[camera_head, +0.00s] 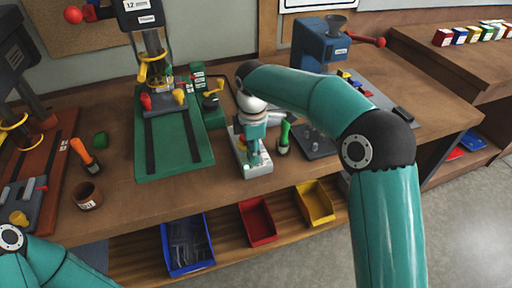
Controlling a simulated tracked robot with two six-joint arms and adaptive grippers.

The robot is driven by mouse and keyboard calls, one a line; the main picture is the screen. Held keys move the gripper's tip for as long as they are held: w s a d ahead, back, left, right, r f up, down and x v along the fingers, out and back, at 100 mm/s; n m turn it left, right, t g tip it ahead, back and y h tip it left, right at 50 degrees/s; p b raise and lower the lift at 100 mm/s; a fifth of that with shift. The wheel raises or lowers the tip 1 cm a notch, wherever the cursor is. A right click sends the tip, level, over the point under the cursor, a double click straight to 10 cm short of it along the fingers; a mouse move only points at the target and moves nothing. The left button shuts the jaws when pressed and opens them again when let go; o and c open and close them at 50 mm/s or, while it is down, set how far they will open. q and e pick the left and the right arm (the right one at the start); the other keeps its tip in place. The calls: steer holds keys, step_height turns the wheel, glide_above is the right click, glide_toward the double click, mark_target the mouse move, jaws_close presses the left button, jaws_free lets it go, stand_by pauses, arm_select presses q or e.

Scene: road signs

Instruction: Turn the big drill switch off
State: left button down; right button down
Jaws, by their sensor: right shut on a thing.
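My right gripper (254,150) points down at a small light-grey box (257,171) near the bench's front edge, in the middle of the head view. It is shut on a small part on top of this box, which looks like a switch. The fingers hide most of that part, so its position cannot be told. A drill press (150,35) on a green base plate (151,147) stands left of the box. Another dark drill press (14,60) is cut off at the left edge. My left arm shows at the lower left; its gripper is out of view.
A green-handled tool (284,136) stands close to the right of the grey box. A blue machine (318,42) stands behind my right arm. An orange-handled tool (84,155) and a brown cup (88,196) are at left. Blue (187,268), red (257,238) and yellow (315,219) bins sit below.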

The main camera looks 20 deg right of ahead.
steer(key=m+p, duration=0.1)
steer(key=m, duration=0.4)
steer(key=shift+w+a+r+p, duration=0.1)
steer(key=shift+w+r+p, duration=0.1)
steer(key=shift+p, duration=0.15)
steer(key=m+p, duration=0.1)
steer(key=m, duration=0.4)
steer(key=shift+m, duration=0.3)
steer(key=c, duration=1.1)
jaws_free()
steer(key=shift+o, duration=0.2)
steer(key=shift+f, duration=0.1)
step_height(320, 180, up, 12)
steer(key=shift+s+a, duration=0.15)
steer(key=shift+a, duration=0.15)
steer(key=shift+f, duration=0.1)
